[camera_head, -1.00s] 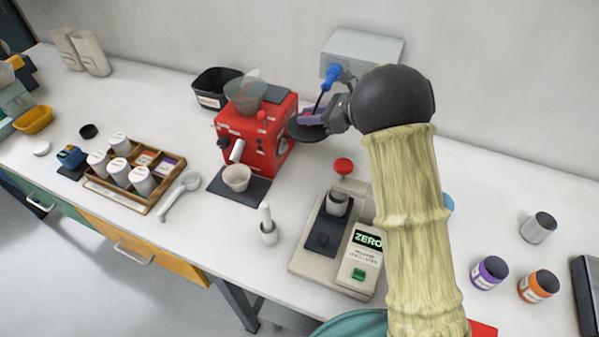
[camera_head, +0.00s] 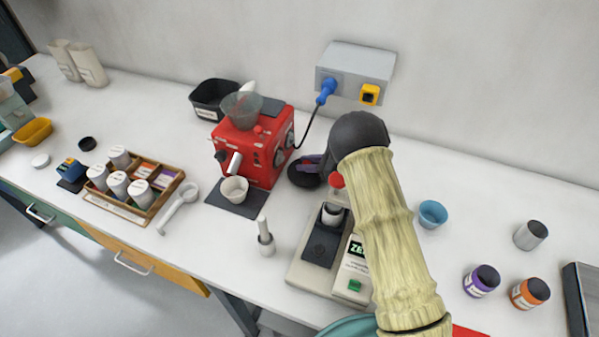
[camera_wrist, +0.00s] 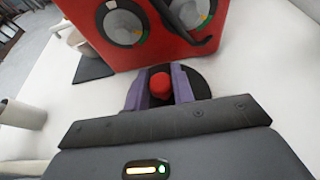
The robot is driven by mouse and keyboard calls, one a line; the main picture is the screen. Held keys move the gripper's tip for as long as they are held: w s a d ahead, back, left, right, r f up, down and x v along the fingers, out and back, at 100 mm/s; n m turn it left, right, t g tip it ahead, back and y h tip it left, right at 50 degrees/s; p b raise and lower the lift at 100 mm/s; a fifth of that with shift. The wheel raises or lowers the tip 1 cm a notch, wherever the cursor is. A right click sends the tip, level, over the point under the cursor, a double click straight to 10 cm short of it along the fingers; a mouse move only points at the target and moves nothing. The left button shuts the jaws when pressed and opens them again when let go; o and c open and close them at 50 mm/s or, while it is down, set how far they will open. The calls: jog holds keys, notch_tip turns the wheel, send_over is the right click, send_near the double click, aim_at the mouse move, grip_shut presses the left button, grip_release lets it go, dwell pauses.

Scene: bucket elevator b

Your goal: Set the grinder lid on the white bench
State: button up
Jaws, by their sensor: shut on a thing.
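The grinder lid (camera_head: 303,178) is a dark round disc just right of the red grinder (camera_head: 258,150). It sits low over the white bench (camera_head: 110,222); whether it touches the surface I cannot tell. My gripper (camera_head: 313,163) is above the lid, partly hidden behind my dark wrist. In the wrist view, the purple fingers (camera_wrist: 164,88) are shut on the lid's red knob (camera_wrist: 160,85), and the black disc of the lid (camera_wrist: 196,83) shows behind them. The grinder's grey see-through hopper (camera_head: 242,108) is uncovered.
A scale (camera_head: 320,262) with a cup and a red-knobbed piece stands close in front of the lid. A blue plug and cord run from the wall box (camera_head: 356,70) behind. A blue bowl (camera_head: 433,213) is at right. The bench behind my wrist is clear.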

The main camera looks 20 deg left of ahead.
aim_at(300, 179)
jog(key=shift+s+r+p, duration=0.2)
jog(key=shift+s+p, duration=0.3)
jog(key=shift+s, duration=0.2)
jog(key=s, duration=0.1)
jog(key=p, duration=0.1)
jog(key=s+a, duration=0.1)
jog(key=shift+s+f+p, duration=0.35)
jog(key=shift+f+p, duration=0.05)
jog(key=shift+w+a+f, duration=0.1)
jog(key=shift+w+f, duration=0.05)
jog(key=shift+f, duration=0.2)
jog(key=o, duration=1)
